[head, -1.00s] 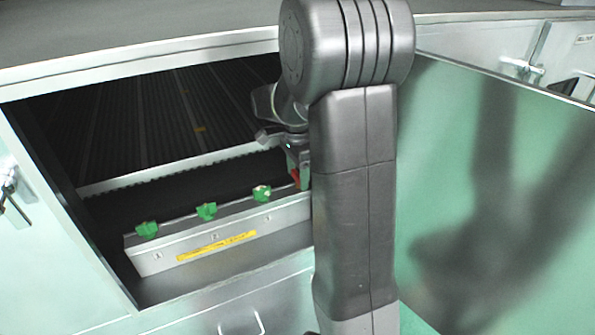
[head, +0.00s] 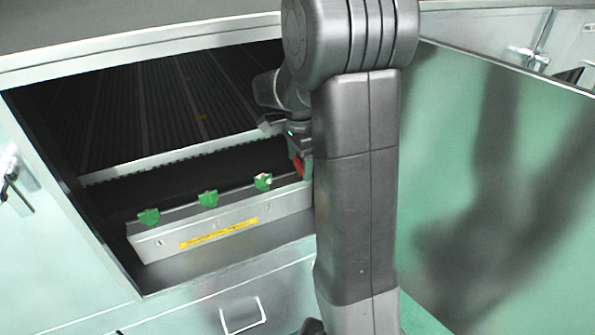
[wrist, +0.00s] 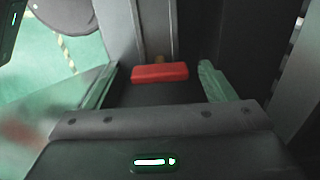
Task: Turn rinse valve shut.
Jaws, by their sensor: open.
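A red valve handle (wrist: 160,72) lies crosswise between the two fingers of my gripper (wrist: 156,84) in the wrist view. The fingers stand open, one on each side of it, with a gap visible at each end. In the head view a bit of the red handle (head: 298,167) shows beside my gripper (head: 296,150), at the right end of a grey valve box. My arm hides the rest of it there. Three green valve handles (head: 208,199) stand in a row along the box to the left. I cannot read which valve is the rinse valve.
The grey valve box (head: 160,246) bears a yellow label (head: 218,234) and sits inside an open cabinet bay. Dark ribbed panels lie behind it. A green open door (head: 480,190) stands at the right. The bay's left frame (head: 70,190) bounds the other side.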

